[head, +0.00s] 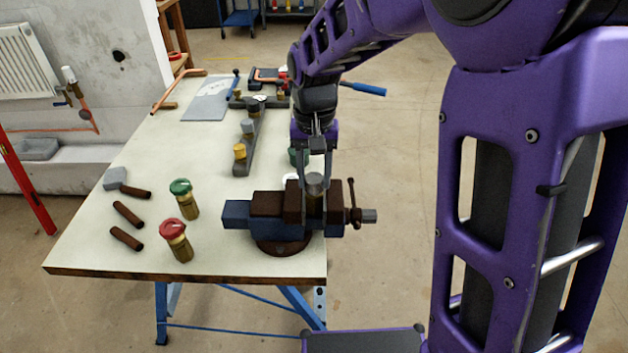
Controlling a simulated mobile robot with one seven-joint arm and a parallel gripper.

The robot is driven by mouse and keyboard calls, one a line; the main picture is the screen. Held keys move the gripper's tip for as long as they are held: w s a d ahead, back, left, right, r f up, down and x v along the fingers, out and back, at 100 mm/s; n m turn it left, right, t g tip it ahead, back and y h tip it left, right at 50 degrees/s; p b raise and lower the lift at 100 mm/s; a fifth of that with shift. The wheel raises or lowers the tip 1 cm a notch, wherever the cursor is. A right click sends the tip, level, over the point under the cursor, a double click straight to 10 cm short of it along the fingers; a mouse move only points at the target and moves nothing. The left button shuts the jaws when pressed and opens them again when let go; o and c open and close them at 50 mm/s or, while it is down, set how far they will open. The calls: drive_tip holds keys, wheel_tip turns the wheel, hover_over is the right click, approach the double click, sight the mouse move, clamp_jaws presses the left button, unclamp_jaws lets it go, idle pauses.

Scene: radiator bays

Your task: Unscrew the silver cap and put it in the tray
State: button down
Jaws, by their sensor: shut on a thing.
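The silver cap (314,181) sits at the top of a brass valve body (314,203) held upright in the vise (268,207) at the table's front right. My gripper (314,178) points straight down over the vise with its fingers on either side of the cap, shut on it. The fingers partly hide the cap, and I cannot tell how far its thread is engaged. A grey tray (40,149) rests on the low ledge at the far left. I cannot tell whether it is the task's tray.
A hammer (116,179) and loose wooden handles (127,214) lie further left. A dark rack (246,146) holds yellow and grey pieces. A grey sheet (208,105) lies behind.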

drive_tip(key=n, duration=0.7)
drive_tip(key=shift+n, duration=0.3)
drive_tip(key=c, duration=0.6)
unclamp_jaws()
